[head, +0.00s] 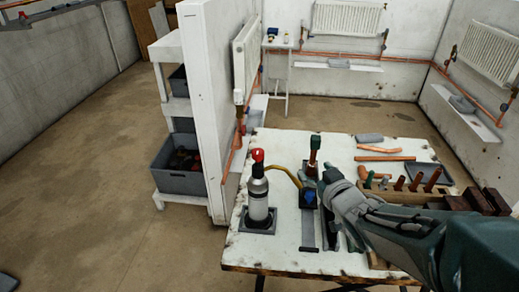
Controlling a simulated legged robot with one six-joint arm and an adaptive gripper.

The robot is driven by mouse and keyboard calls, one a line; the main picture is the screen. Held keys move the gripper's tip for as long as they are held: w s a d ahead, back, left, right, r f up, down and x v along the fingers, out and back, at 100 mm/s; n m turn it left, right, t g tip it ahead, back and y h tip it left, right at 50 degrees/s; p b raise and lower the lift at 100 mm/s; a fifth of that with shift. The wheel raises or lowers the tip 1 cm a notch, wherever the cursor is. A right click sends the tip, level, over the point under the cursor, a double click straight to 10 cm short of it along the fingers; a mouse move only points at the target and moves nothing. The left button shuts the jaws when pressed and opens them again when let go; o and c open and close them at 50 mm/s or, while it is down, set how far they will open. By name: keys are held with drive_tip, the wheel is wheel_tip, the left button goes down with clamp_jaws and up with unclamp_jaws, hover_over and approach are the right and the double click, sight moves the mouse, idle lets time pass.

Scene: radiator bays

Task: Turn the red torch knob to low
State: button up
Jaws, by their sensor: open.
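A gas bottle (258,197) with a pale label stands upright on a dark square base at the left of the workbench. A red knob (257,156) sits on its top; its setting is too small to read. A yellow hose (284,172) runs from the bottle's top to the right, towards an upright piece with a green top (315,142). My gripper (323,192) is open, to the right of the bottle and apart from the red knob. My arm comes in from the lower right. The gripper partly hides the things behind it, and its fingertips are hard to make out.
The workbench (282,258) has a blue item (308,197) in a stand close to my gripper. Copper pipes (385,158) and a wooden rack (400,193) lie to the right. A white partition (206,100) and a shelf with grey bins (178,181) stand left.

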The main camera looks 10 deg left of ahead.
sight(262, 158)
drive_tip(key=s+a+f+n+g+y, duration=0.1)
drive_tip(key=a+f+n+y, duration=0.15)
drive_tip(key=a+y, duration=0.45)
drive_tip(key=x, duration=1)
drive_tip(key=shift+w+r, duration=0.1)
drive_tip(key=shift+r, duration=0.15)
clamp_jaws()
